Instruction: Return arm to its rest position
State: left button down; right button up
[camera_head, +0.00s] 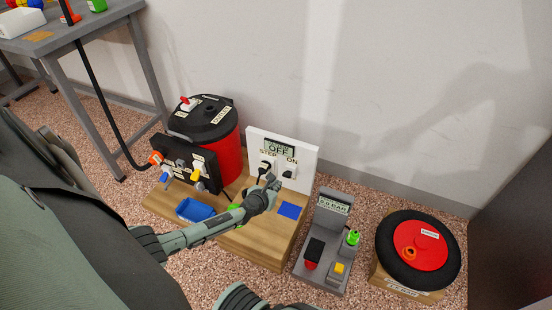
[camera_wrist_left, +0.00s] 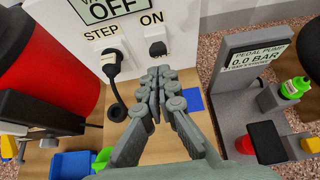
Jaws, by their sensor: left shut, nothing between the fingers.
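My left arm reaches in from the left in the head view. Its gripper (camera_head: 268,183) is shut and empty, in front of the white panel (camera_head: 309,155) with the STEP and ON labels. In the left wrist view the closed fingers (camera_wrist_left: 168,78) point toward the ON switch (camera_wrist_left: 156,42), and whether they touch it is unclear. The display (camera_wrist_left: 112,8) above reads OFF. A black plug (camera_wrist_left: 112,65) with a cord sits under STEP.
A red canister (camera_head: 226,155) with a black lid stands behind a black valve block. A blue tray (camera_head: 195,210) lies on the wooden base (camera_head: 262,243). The grey pedal pump (camera_head: 333,215) and a black wheel (camera_head: 388,250) with a red hub are to the right. A workbench (camera_head: 100,22) is upper left.

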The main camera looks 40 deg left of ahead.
dwell(0.3)
pick_arm(q)
jog(key=s+d+f+n+g, duration=0.1)
jog(key=s+d+n+g, duration=0.2)
jog(key=s+n, duration=0.6)
jog(key=s+d+f+n+g+h, duration=0.1)
jog(key=s+d+n, duration=0.4)
jog(key=s+n, duration=0.5)
jog(key=s+d+f+n+g, duration=0.2)
jog(key=s+d+n+g, duration=0.3)
jog(key=s+n, duration=0.5)
jog(key=n, duration=0.2)
jog(key=shift+f+n, duration=0.2)
jog(key=shift+n, duration=0.1)
jog(key=shift+a, duration=0.15)
